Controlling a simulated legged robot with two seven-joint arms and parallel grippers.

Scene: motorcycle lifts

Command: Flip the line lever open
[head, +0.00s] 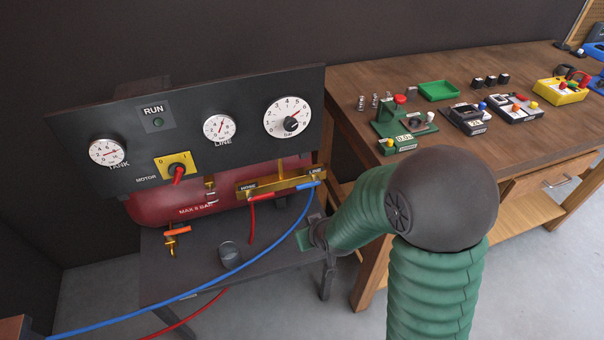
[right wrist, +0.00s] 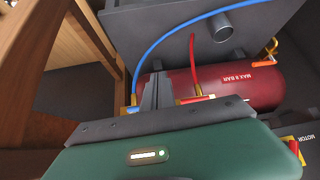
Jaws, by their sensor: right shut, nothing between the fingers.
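The brass manifold (head: 280,182) sits under the gauge panel, with labels HOSE and LINE. The line lever (head: 309,185) is the blue handle at its right end, lying along the manifold above the blue hose. The red hose lever (head: 261,197) lies to its left. My right gripper (head: 318,225) is below the line lever, apart from it as far as I can see. In the right wrist view its fingers (right wrist: 158,88) are together and empty, between the blue and red hoses. The line lever is mostly hidden there. My left gripper is not in view.
The panel (head: 210,115) carries gauges and a red motor switch (head: 178,174). Below it are a red tank (head: 160,206), an orange-handled valve (head: 176,232) and a small cup (head: 229,254). The blue hose (head: 250,262) crosses the stand. A wooden bench (head: 360,75) with devices stands right.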

